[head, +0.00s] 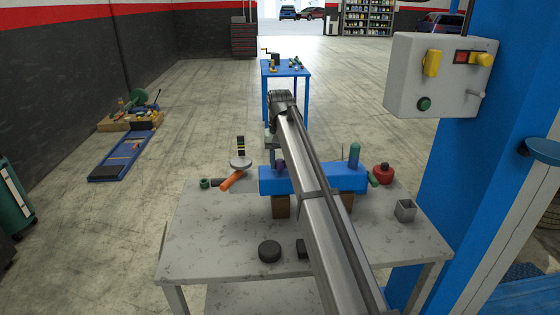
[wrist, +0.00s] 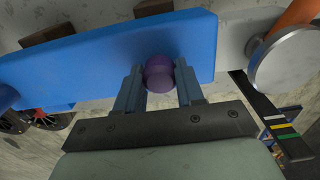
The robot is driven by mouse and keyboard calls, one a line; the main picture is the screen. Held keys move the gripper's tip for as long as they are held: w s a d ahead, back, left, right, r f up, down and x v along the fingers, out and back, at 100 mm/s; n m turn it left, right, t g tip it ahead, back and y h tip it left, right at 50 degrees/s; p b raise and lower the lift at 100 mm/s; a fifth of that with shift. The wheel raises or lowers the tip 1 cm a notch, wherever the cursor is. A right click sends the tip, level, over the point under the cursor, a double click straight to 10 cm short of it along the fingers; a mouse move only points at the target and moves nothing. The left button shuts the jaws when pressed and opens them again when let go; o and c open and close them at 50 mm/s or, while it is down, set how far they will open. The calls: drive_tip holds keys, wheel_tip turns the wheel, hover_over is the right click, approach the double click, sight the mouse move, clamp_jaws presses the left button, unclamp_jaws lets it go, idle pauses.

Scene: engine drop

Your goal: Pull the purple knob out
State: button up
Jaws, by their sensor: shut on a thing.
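The purple knob (wrist: 158,80) sits against the face of a blue block (wrist: 80,60) in the wrist view. My gripper (wrist: 158,72) has one finger on each side of the knob and is shut on it. In the head view the blue block (head: 330,179) rests on brown supports on the grey table, and a little of the purple knob (head: 281,165) shows near its left end. My arm crosses in front of the block and hides its middle. How far the knob stands out of the block is hard to tell.
An orange-handled tool (head: 231,181) with a round metal disc lies left of the block. A red round object (head: 383,173) and a small grey square cup (head: 405,210) are at the right. A black puck (head: 269,250) lies near the front. The table's (head: 205,245) front left is clear.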

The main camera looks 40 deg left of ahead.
drive_tip(key=shift+r, duration=1.05)
drive_tip(key=o, duration=1.1)
wheel_tip(320, 180, up, 14)
drive_tip(key=shift+f, duration=0.1)
idle(0.3)
